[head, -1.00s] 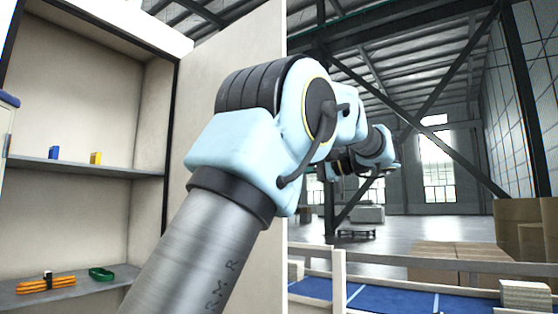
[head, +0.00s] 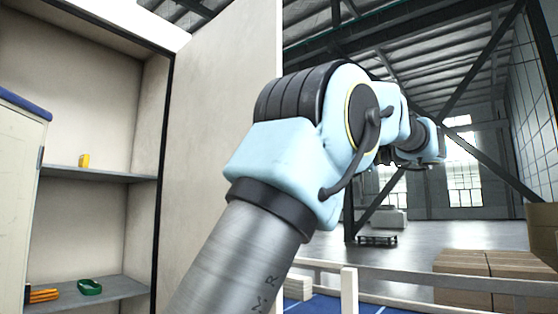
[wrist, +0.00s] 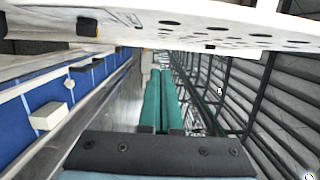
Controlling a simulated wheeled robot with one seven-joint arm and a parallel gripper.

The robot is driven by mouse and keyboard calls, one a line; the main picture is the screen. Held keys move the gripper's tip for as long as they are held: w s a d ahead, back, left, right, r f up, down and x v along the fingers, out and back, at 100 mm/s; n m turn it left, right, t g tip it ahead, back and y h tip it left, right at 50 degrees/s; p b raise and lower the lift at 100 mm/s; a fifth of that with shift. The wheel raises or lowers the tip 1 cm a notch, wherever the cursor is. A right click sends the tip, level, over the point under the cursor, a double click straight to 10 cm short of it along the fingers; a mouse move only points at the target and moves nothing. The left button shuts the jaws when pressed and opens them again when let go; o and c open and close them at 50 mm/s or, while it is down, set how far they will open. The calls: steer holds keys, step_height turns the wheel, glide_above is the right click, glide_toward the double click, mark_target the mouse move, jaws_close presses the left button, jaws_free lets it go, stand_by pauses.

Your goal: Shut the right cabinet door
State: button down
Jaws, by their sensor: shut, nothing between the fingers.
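The right cabinet door (head: 215,110) is a plain beige panel. It stands open, swung out from the right side of the cabinet (head: 100,80), and my arm covers its lower right part. My gripper (wrist: 161,72) shows in the wrist view as two teal fingers lying together, shut with nothing between them. In the head view my arm reaches past the door's free edge to the right, and the fingers cannot be made out. The wrist view shows no clear contact between the fingers and the door.
Cabinet shelves hold a yellow item (head: 84,160), a green ring (head: 90,287) and orange sticks (head: 42,295). A white, blue-topped piece (head: 20,150) covers the cabinet's left. A railed blue conveyor (head: 320,305) and cartons (head: 490,275) stand right. A pale slotted panel (wrist: 230,25) crosses the wrist view's top.

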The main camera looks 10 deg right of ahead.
steer(key=w+a+p, duration=0.3)
steer(key=a, duration=0.7)
steer(key=shift+a, duration=0.35)
steer(key=shift+w, duration=0.1)
